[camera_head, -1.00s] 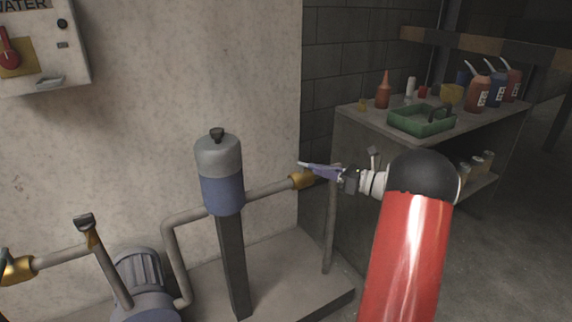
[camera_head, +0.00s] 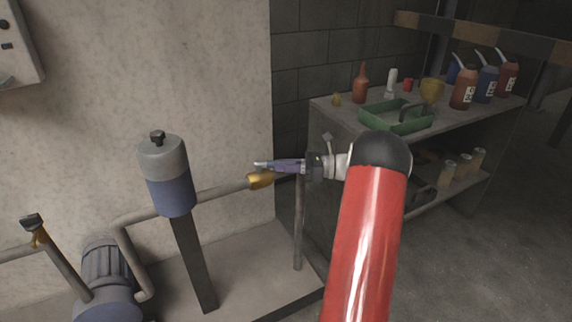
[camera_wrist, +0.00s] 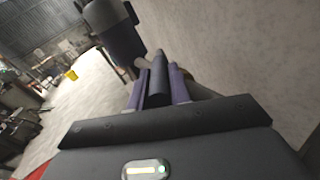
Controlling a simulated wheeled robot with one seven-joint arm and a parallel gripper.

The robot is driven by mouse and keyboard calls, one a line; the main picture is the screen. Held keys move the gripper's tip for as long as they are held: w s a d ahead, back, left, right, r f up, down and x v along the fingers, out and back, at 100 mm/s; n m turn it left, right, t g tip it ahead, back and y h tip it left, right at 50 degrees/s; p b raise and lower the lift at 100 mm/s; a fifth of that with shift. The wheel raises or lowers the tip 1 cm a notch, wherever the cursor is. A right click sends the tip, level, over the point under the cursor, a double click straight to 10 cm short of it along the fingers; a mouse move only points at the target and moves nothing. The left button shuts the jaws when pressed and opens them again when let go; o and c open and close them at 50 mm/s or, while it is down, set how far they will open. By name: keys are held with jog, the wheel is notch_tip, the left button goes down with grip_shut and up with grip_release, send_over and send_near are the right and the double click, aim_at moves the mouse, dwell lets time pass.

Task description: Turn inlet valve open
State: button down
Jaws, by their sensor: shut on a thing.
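A brass valve (camera_head: 260,180) sits on the grey pipe (camera_head: 222,191), to the right of the grey and blue cylinder (camera_head: 168,178). My gripper (camera_head: 270,166) is just above this valve in the head view, its purple fingers lying nearly level and pointing left. In the wrist view, my gripper (camera_wrist: 159,70) has its two purple fingers on either side of a dark bar (camera_wrist: 158,88), which looks like the valve's handle. The fingers are shut on it. The handle is mostly hidden by the fingers in the head view.
A second valve handle (camera_head: 33,222) stands at the left above a motor pump (camera_head: 105,275). A shelf unit (camera_head: 320,105) with a green tray (camera_head: 375,118) and several bottles stands behind my arm at right. A concrete wall (camera_head: 90,100) rises behind the pipe.

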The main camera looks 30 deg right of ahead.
aim_at(285, 162)
jog(key=c, duration=1.3)
grip_release()
jog(key=shift+r, duration=0.1)
notch_tip(285, 162, up, 20)
jog(key=shift+c, duration=0.3)
